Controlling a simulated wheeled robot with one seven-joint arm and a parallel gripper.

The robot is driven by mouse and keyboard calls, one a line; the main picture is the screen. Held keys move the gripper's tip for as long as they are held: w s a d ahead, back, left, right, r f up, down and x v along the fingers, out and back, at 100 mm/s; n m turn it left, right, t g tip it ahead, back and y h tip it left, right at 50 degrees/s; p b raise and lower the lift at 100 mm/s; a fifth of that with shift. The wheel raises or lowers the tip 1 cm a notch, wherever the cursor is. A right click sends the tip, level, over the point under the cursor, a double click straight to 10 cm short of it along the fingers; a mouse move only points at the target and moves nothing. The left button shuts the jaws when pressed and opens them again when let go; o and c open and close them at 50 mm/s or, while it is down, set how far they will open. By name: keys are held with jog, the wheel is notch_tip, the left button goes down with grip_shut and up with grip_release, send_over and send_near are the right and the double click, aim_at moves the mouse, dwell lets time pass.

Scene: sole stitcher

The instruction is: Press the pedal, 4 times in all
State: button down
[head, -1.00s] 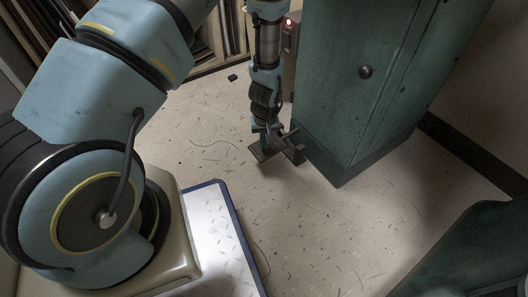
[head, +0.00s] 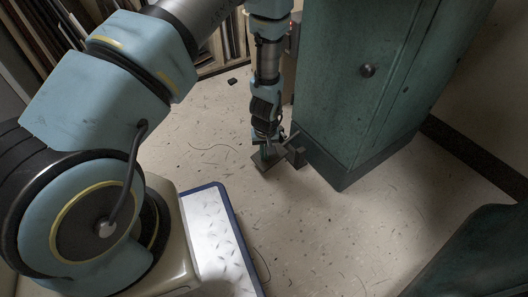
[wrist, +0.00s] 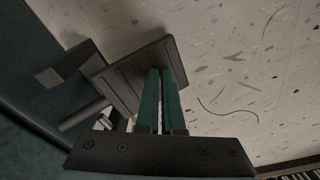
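The pedal (head: 266,167) is a dark flat plate on the floor beside the foot of the green cabinet. In the wrist view its ribbed plate (wrist: 116,84) lies beneath my fingertips. My gripper (head: 264,154) points down at the pedal, its green fingers side by side with only a thin gap, and nothing is held. In the wrist view the fingertips (wrist: 161,72) overlap the plate; I cannot tell whether they touch it or how far it is pressed.
A green cabinet (head: 365,110) with a round knob stands right of the pedal. A small red light (head: 291,28) shows behind my arm, partly hidden. A blue-edged pale platform (head: 222,240) is in front. Dark threads lie on the otherwise clear floor.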

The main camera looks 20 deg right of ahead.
jog(key=shift+s+a, duration=0.1)
jog(key=shift+a, duration=0.05)
jog(key=shift+s+a+r+p, duration=0.15)
jog(key=shift+s+r+p, duration=0.1)
jog(key=shift+s+p, duration=0.35)
jog(key=shift+s+a+r+p, duration=0.15)
jog(key=shift+s+r+p, duration=0.1)
jog(key=shift+s+p, duration=0.25)
jog(key=shift+s+a+r, duration=0.1)
jog(key=shift+s, duration=0.25)
notch_tip(320, 180, up, 10)
jog(key=s+p, duration=0.1)
jog(key=p, duration=0.3)
jog(key=shift+r+p, duration=0.25)
jog(key=shift+p, duration=0.15)
jog(key=shift+w+a+f, duration=0.1)
